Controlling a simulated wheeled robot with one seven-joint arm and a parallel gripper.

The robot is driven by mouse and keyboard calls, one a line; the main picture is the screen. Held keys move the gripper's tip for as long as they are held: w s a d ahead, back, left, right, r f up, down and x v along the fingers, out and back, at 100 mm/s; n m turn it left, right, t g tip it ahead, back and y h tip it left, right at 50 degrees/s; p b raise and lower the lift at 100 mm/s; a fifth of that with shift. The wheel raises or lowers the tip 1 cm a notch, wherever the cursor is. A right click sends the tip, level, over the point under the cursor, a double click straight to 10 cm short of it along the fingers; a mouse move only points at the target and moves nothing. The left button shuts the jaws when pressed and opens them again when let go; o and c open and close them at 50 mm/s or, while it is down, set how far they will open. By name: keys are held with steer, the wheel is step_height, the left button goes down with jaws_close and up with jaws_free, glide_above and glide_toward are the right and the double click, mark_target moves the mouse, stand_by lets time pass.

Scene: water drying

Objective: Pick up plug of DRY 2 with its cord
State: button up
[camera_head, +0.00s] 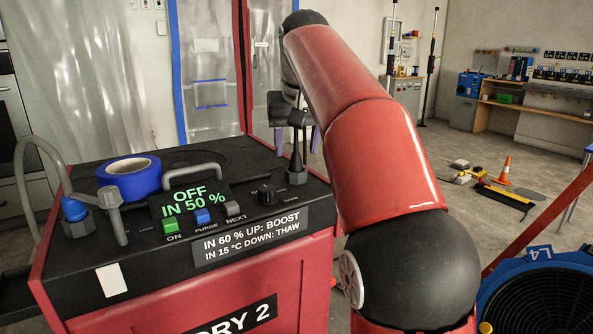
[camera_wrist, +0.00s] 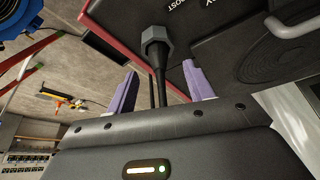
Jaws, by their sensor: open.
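DRY 2 (camera_head: 215,310) is a red machine with a black top at the left of the head view. A grey hex fitting (camera_head: 297,176) with a black tapered stem stands upright at its top right corner. In the wrist view the hex fitting (camera_wrist: 156,42) and a black cord (camera_wrist: 158,85) show, the cord running down between my fingers. My gripper (camera_head: 298,138) is open above the fitting. Its purple fingers (camera_wrist: 160,72) are apart on either side of the cord, with gaps visible on both sides.
On the machine's top are a blue tape roll (camera_head: 129,177), a handle (camera_head: 194,170), a display (camera_head: 190,200) and a grey hose (camera_head: 38,150) at left. A blue fan (camera_head: 540,290) marked L4 stands at lower right.

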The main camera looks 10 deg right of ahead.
steer(key=shift+x, duration=1.1)
steer(key=c, duration=1.1)
steer(key=shift+r, duration=0.1)
